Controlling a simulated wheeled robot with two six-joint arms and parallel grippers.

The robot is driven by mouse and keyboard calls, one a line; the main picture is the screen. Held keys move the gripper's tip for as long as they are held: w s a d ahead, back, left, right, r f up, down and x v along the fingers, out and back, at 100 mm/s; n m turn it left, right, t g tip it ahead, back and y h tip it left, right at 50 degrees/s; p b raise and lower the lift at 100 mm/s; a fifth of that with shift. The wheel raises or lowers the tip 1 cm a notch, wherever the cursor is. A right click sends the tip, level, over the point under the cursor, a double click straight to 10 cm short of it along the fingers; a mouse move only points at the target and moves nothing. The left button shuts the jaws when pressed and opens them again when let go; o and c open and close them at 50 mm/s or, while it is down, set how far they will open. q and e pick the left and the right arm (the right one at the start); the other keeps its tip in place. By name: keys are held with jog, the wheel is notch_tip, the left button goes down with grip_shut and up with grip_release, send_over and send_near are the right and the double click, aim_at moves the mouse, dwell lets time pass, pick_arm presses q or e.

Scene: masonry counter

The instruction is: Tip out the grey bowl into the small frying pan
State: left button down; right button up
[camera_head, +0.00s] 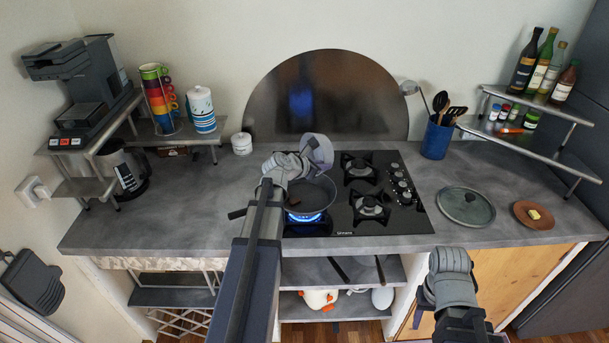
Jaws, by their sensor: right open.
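The grey bowl (320,149) is tipped steeply on its side above the small frying pan (320,188). My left gripper (297,160) is shut on the bowl's rim, at the left of the bowl. The pan sits on the front left burner of the hob, with a blue flame under it and its handle pointing left. A small reddish-brown piece (294,201) shows in the pan; my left wrist hides part of the pan. My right gripper (448,260) is open and empty in front of the counter's front edge.
The black hob (400,218) has other burners free. A glass lid (466,206) and a brown plate with a yellow piece (533,214) lie to the right. A blue utensil pot (436,140) stands behind. The left counter is mostly clear.

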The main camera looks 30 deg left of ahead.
pick_arm(q)
jog(key=shift+w+d+r+g+p, duration=0.15)
jog(key=shift+w+g+p, duration=0.15)
jog(key=shift+p, duration=0.2)
jog(key=w+d+f+m+g+y, duration=0.1)
jog(key=w+d+f+g+y, duration=0.2)
jog(key=w+f+g, duration=0.1)
jog(key=w+d+f+m+g+y, duration=0.1)
jog(key=w+d+f+g+y, duration=0.2)
jog(key=w+g, duration=0.4)
jog(key=g+y, duration=0.1)
jog(key=g, duration=0.1)
jog(key=shift+f+g+p, duration=0.3)
jog(key=shift+f, duration=0.05)
